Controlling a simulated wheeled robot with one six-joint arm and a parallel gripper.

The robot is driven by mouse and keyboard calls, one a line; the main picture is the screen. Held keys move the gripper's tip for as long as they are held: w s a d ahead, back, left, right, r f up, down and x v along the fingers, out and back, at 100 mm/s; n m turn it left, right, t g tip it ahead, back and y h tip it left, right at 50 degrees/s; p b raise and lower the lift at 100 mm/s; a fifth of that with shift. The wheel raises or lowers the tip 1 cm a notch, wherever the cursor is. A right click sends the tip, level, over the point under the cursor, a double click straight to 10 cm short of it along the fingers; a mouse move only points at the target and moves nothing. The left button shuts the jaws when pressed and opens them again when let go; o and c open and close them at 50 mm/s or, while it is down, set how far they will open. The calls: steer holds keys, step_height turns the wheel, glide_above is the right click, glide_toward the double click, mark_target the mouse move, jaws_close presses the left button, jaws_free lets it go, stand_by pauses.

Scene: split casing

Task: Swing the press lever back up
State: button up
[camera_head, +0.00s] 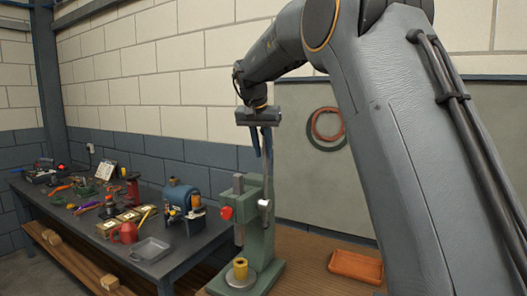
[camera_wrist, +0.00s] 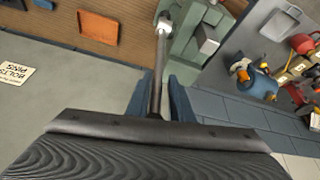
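The green press (camera_head: 258,240) stands on the wooden bench. Its metal lever (camera_head: 266,170) points nearly straight up from the pivot at the press's right side. My gripper (camera_head: 261,150) is above the press, pointing down, with its blue fingers at the upper part of the lever. In the wrist view, the lever rod (camera_wrist: 157,80) runs between the two fingers (camera_wrist: 158,95), with a visible gap on each side. The gripper looks open around the rod. The lever's top end is hidden by my gripper. A yellow part (camera_head: 240,268) sits on the press base under the ram.
An orange tray (camera_head: 356,266) lies on the bench right of the press. A dark side table (camera_head: 180,262) at left holds a grey tray (camera_head: 150,250), a blue machine (camera_head: 182,197) and several tools. Hoses (camera_head: 327,130) hang on the wall panel behind.

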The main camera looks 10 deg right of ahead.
steer(key=shift+o, duration=0.9)
steer(key=shift+w, duration=0.1)
steer(key=shift+d, duration=0.1)
steer(key=v, duration=0.8)
steer(key=shift+f, duration=0.1)
